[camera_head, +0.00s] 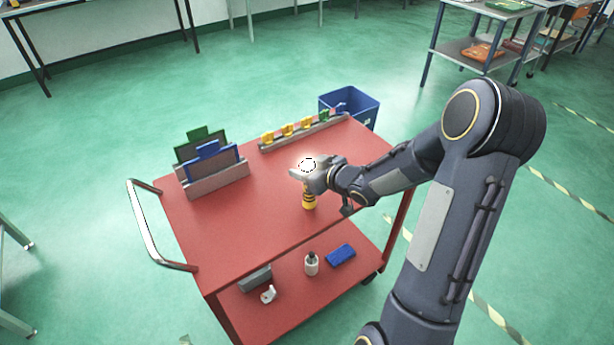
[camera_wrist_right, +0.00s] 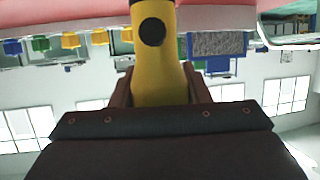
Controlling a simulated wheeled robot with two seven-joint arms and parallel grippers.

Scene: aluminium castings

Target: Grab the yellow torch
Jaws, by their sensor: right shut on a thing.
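The yellow torch (camera_head: 309,198), with dark bands, stands upright at the right part of the red cart's top in the head view. My right gripper (camera_head: 309,174) is shut on its upper part and hides its top end. In the right wrist view the yellow torch (camera_wrist_right: 155,62) sits between the two fingers of my right gripper (camera_wrist_right: 158,88), and a round black spot shows on it. I cannot tell whether its base touches the cart top. My left gripper is not in view.
The red cart (camera_head: 245,220) carries a rack of yellow and green pieces (camera_head: 304,132) at the back and a holder with green and blue plates (camera_head: 215,175) at the left. A blue bin (camera_head: 352,105) stands behind.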

